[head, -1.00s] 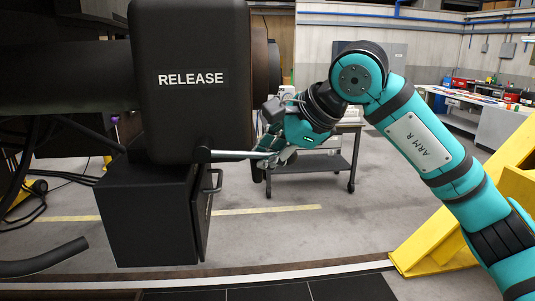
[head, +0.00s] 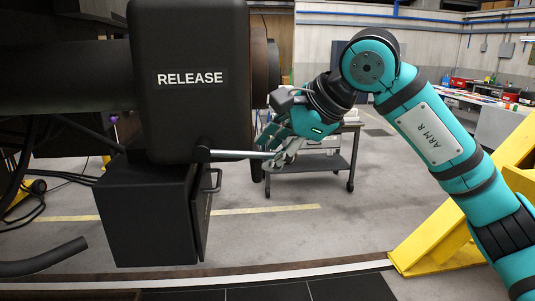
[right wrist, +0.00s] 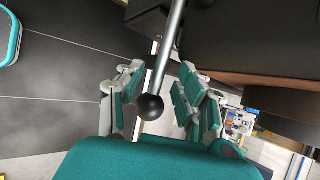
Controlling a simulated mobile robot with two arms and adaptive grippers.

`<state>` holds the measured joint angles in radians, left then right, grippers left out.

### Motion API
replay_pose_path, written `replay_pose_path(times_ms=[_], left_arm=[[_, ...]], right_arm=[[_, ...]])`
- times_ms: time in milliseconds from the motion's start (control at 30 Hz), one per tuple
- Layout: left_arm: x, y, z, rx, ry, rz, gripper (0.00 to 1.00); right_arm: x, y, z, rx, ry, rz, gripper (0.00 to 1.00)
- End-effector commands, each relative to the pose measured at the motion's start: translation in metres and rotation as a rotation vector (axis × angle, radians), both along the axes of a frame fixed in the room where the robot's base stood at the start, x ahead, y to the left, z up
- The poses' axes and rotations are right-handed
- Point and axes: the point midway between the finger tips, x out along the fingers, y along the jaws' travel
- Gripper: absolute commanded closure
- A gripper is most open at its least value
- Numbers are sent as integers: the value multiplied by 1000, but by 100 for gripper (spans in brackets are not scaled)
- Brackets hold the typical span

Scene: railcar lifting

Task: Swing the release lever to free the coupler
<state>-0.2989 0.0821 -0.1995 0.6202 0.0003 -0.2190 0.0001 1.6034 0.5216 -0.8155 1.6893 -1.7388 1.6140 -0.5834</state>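The release lever (head: 238,155) is a thin grey rod that sticks out to the right from the lower edge of the black housing marked RELEASE (head: 190,118). In the right wrist view the lever (right wrist: 168,50) ends in a dark ball knob (right wrist: 150,107). My right gripper (head: 279,152) is at the lever's free end, and its fingers hide the knob in the head view. In the right wrist view my right gripper (right wrist: 158,98) has its fingers apart, one on each side of the lever, with gaps visible. My left gripper is not in view.
A black box (head: 150,215) with a handle hangs below the housing. A grey cart (head: 318,162) stands behind my right gripper. A yellow frame (head: 450,245) stands at the lower right. The floor between the box and the frame is clear.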

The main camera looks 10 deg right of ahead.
Motion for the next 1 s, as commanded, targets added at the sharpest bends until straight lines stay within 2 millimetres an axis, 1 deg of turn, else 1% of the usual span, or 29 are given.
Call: replay_pose_path(times_ms=[33,200,300,433,600,1000], left_arm=[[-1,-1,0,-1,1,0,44],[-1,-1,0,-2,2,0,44],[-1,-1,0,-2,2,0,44],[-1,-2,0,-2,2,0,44],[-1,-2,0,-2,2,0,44],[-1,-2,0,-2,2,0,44]], right_arm=[[-5,-6,9,1,-6,-4,64],[-24,-25,37,1,-6,-4,64],[-34,-34,50,1,-5,-3,64],[-43,-43,64,1,-3,-2,64],[-49,-48,71,0,-2,-1,64],[-50,-49,72,0,-2,-1,64]])
